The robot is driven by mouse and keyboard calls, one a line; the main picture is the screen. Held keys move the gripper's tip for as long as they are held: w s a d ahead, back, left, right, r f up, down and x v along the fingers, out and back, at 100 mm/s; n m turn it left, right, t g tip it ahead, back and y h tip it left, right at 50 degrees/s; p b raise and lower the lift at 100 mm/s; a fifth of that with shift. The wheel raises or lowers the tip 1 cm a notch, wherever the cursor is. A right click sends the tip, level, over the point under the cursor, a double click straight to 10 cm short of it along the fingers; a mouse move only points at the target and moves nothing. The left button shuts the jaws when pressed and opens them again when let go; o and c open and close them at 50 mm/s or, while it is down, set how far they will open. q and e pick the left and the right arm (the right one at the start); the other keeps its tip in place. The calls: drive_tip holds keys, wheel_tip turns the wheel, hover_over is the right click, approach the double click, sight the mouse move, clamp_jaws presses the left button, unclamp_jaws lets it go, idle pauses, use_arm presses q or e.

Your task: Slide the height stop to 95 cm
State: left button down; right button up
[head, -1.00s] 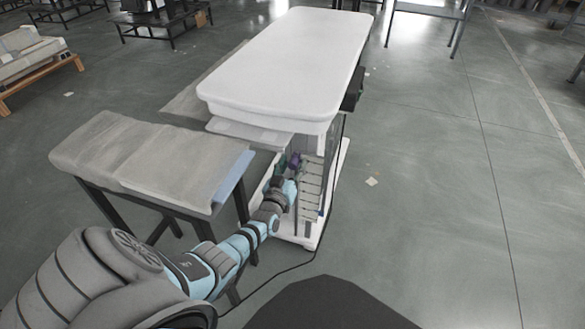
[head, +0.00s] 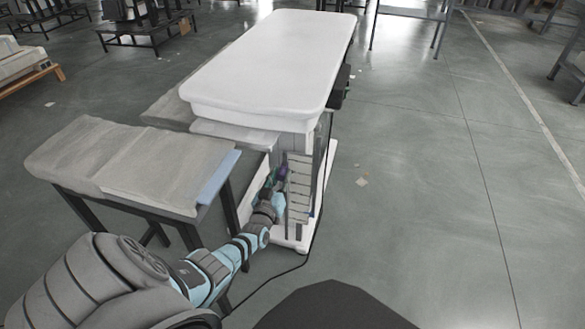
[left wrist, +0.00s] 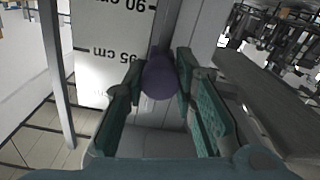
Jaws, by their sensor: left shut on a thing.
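The height stop's purple round knob (left wrist: 160,78) is between the green-padded fingers of my left gripper (left wrist: 158,72), which is shut on it. The knob sits in front of a grey upright column (left wrist: 178,25). A white scale (left wrist: 98,72) beside it reads 90 near the top of the picture and 95 cm lower down. The knob shows close to the 95 cm label; exact alignment cannot be told. In the head view the purple knob (head: 283,171) and my left gripper (head: 277,184) are beside the scale (head: 300,188), under the white tabletop. My right gripper is out of view.
The white tabletop (head: 270,60) overhangs the column. A grey-covered bench (head: 130,165) stands close left of my arm. A white base (head: 295,240) and a black cable (head: 275,277) lie low. The floor to the right is open.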

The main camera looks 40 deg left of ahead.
use_arm(q)
drive_tip(key=c, duration=1.3)
unclamp_jaws()
drive_tip(key=shift+s+d+f, duration=0.1)
drive_tip(key=shift+s+d, duration=0.05)
drive_tip(key=shift+s, duration=0.2)
drive_tip(key=v, duration=1.1)
drive_tip(key=shift+s+d, duration=0.1)
drive_tip(key=shift+d, duration=0.05)
